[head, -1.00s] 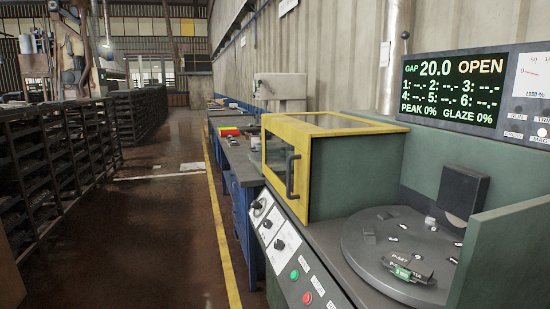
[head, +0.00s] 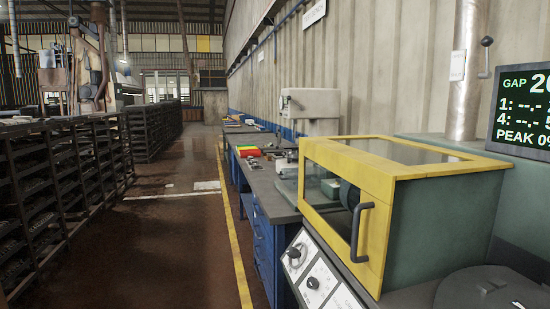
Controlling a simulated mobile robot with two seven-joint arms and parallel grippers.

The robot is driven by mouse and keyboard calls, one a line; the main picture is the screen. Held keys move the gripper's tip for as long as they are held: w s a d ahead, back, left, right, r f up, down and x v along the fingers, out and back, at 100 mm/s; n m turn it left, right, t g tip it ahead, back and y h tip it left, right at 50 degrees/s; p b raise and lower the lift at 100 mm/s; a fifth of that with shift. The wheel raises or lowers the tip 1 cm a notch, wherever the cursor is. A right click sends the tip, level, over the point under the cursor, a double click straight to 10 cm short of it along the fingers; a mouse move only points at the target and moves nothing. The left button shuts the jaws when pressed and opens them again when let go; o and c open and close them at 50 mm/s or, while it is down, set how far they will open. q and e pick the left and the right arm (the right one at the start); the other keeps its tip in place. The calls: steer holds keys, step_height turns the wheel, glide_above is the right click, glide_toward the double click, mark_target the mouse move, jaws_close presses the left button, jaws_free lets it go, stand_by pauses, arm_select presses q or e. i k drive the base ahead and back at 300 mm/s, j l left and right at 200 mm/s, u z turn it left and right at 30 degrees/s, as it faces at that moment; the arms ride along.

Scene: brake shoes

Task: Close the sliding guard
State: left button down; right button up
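The sliding guard (head: 377,187) is a yellow-framed box with clear panels and a dark vertical handle (head: 356,232) on its front face. It stands at the left end of the machine, with the green housing (head: 444,227) beside it. Part of the dark round table (head: 488,290) shows uncovered at the lower right, cut by the picture edge. The display (head: 526,108) is cut off at the right and shows "GAP" and part of a number. Neither of my grippers is in view.
A control panel with knobs (head: 311,283) sits below the guard. A blue-drawered bench (head: 265,245) runs back along the wall. Dark racks (head: 60,195) line the left. The floor aisle (head: 165,250) between the racks and the yellow line is clear.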

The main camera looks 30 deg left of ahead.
mark_target(376, 176)
steer(key=i+j, duration=0.2)
steer(key=j, duration=0.25)
steer(key=i+j+u, duration=0.1)
steer(key=i+j, duration=0.15)
steer(key=j, duration=0.2)
steer(key=i+j, duration=0.25)
steer(key=j, duration=0.15)
steer(key=i+j+u, duration=0.1)
steer(key=j, duration=0.35)
steer(key=i, duration=0.1)
